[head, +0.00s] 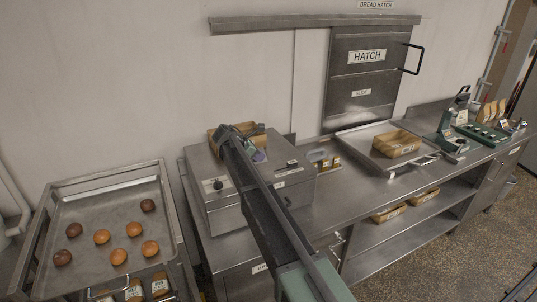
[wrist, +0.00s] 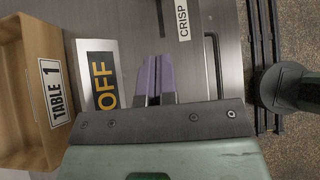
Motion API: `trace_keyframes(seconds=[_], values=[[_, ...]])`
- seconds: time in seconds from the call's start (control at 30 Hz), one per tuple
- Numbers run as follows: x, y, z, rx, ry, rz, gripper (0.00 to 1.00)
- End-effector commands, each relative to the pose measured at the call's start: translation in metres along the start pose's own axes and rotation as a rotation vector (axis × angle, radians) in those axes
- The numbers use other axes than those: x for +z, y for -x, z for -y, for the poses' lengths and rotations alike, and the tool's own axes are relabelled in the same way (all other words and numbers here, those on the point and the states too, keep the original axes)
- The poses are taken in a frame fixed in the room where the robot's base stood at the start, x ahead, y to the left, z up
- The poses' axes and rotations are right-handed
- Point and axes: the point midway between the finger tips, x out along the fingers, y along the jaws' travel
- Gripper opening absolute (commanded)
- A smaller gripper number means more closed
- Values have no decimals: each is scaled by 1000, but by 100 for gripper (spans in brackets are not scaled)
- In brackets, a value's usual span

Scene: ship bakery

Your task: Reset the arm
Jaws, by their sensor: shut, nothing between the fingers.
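My gripper (wrist: 153,78) shows in the wrist view with its two purple fingers together and nothing between them. In the head view my gripper (head: 258,156) is above the top of the steel box-shaped machine (head: 200,165), at the end of my raised arm. In the wrist view an OFF label (wrist: 102,80) lies just left of the fingers, and a cardboard tray marked TABLE 1 (wrist: 22,105) stands further left. The same tray (head: 216,134) shows in the head view on top of the machine, partly hidden by my arm.
A rack tray (head: 75,210) with several buns stands at the left. On the counter, a metal tray (head: 350,137) holds a cardboard tray (head: 397,146) below the closed hatch (head: 365,75). More cardboard trays (head: 388,214) are on the lower shelf.

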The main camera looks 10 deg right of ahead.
Motion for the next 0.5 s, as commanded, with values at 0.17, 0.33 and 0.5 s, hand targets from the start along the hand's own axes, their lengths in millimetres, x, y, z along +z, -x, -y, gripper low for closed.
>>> trace_keyframes(seconds=[0.17,0.33,0.5], values=[[0,9,0,0,-1,0,0],[0,9,0,-1,-1,0,0],[-1,8,0,-1,-64,-1,0]])
